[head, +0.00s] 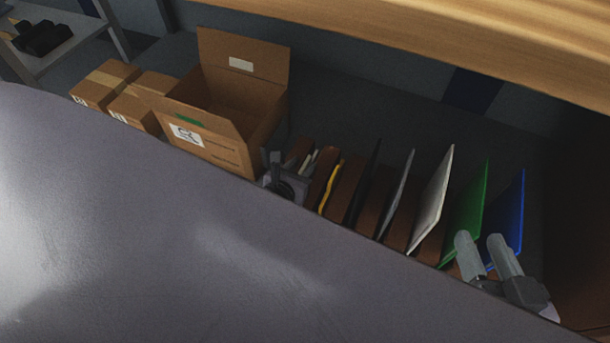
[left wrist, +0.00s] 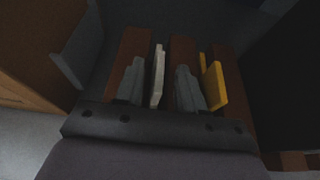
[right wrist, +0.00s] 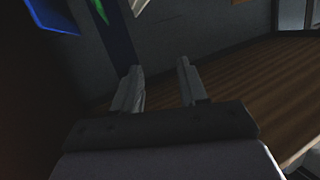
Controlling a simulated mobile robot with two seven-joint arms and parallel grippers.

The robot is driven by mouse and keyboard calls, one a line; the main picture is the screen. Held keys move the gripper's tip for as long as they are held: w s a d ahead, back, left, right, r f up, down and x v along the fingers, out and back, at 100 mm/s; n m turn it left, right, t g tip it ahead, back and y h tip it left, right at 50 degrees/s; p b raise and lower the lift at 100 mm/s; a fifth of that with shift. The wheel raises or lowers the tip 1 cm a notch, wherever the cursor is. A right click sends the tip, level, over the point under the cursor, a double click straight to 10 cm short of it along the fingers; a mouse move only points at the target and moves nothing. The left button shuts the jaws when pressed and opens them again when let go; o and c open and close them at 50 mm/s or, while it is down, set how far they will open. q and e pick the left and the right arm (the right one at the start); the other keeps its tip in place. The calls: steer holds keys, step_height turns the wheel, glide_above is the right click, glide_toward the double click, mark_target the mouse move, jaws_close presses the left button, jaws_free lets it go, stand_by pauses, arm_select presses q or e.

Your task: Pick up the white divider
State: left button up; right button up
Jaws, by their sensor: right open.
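A large white panel (head: 432,200) stands tilted in a brown slotted rack, between a grey panel (head: 396,192) and a green one (head: 470,215). A thin white piece (left wrist: 158,76) also stands between two brown blocks in the left wrist view. My left gripper (head: 308,160) is at the rack's left end. Its fingers are apart, one on each side of the thin white piece, with visible gaps. My right gripper (head: 482,238) is open and empty at the rack's right end, in front of the green and blue panels. It shows open in the right wrist view (right wrist: 160,75).
A yellow piece (head: 329,187) stands just right of my left gripper, then a black panel (head: 364,185). A blue panel (head: 518,215) is at the right end. An open cardboard box (head: 215,150) and smaller closed boxes (head: 103,83) stand left. A wooden surface (head: 450,40) spans the top.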

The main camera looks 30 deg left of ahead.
arm_select(q)
jaws_close()
steer(key=shift+r, duration=0.1)
